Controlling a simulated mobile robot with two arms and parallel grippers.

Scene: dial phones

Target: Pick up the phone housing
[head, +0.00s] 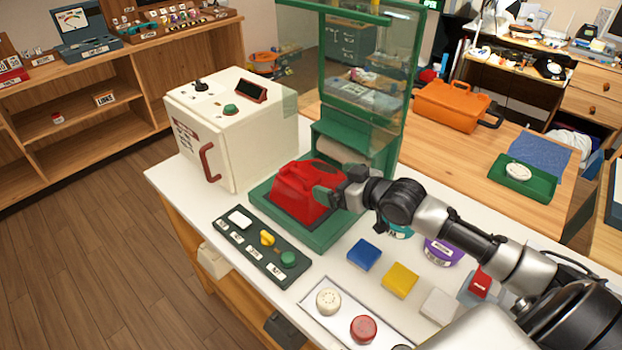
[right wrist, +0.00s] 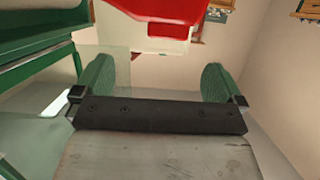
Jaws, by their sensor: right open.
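The red phone housing (head: 296,192) sits on a green base (head: 262,202) on the white bench, in front of a green frame with a clear panel. My right gripper (head: 324,194) is at the housing's right side, and one green finger overlaps it in the head view. In the right wrist view the two green fingers of the gripper (right wrist: 156,78) are wide apart with nothing between them. The red housing (right wrist: 165,28) shows at the top edge there, beyond the fingertips. Whether a finger touches it I cannot tell. My left gripper is not in view.
A cream box with a red handle (head: 240,135) stands left of the housing. The green frame (head: 408,75) rises behind it. A dark button panel (head: 262,246), blue (head: 364,254) and yellow (head: 399,280) blocks, and a tray with round caps (head: 328,300) lie nearer.

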